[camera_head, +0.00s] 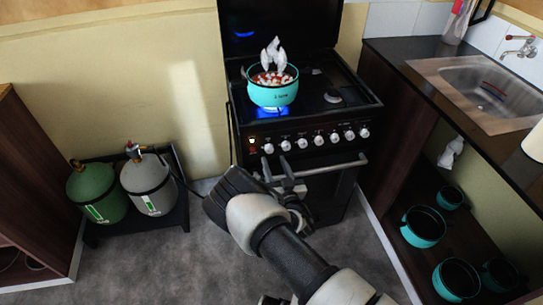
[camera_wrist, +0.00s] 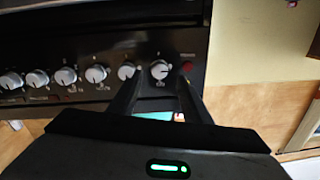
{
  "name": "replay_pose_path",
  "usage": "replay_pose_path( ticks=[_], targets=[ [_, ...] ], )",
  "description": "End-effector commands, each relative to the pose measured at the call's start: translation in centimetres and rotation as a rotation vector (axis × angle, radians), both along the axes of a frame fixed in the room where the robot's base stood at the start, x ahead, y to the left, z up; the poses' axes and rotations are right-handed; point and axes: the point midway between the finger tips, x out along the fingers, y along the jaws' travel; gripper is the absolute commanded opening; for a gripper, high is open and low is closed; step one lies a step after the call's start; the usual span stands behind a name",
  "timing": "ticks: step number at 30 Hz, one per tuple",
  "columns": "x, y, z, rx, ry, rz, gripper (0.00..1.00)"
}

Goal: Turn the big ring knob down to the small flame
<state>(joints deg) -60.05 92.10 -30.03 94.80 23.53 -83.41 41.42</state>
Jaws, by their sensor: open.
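A row of white knobs runs along the black stove's (camera_head: 312,160) front panel. The end knob (camera_head: 268,148), leftmost in the head view, also shows in the wrist view (camera_wrist: 159,69). My gripper (camera_head: 274,165) is open in front of the panel. In the wrist view its fingertips (camera_wrist: 160,77) lie either side of that end knob, with nothing gripped; whether they touch it I cannot tell. A blue flame (camera_head: 270,112) burns under a teal pot (camera_head: 273,94) on the front-left burner. The knob labels are too small to read.
The oven door handle (camera_head: 335,166) sticks out just below the knobs, close to my gripper. A counter with a sink (camera_head: 450,70) is at right, with teal pots (camera_head: 423,227) on a shelf beneath.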

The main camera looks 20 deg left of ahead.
Motion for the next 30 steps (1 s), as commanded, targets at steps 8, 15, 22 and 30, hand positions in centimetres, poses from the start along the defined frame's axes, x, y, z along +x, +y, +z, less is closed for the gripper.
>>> replay_pose_path(
  ticks=[8,15,22,30],
  targets=[
    [3.2,2.1,-0.1,0.001,-0.001,0.0,0.44],
    [3.8,2.5,0.0,-0.001,0.0,-0.001,0.44],
    [3.8,2.5,0.0,0.0,0.0,-0.001,0.31],
    [3.8,2.5,0.0,-0.002,-0.001,-0.001,0.03]
  ],
)
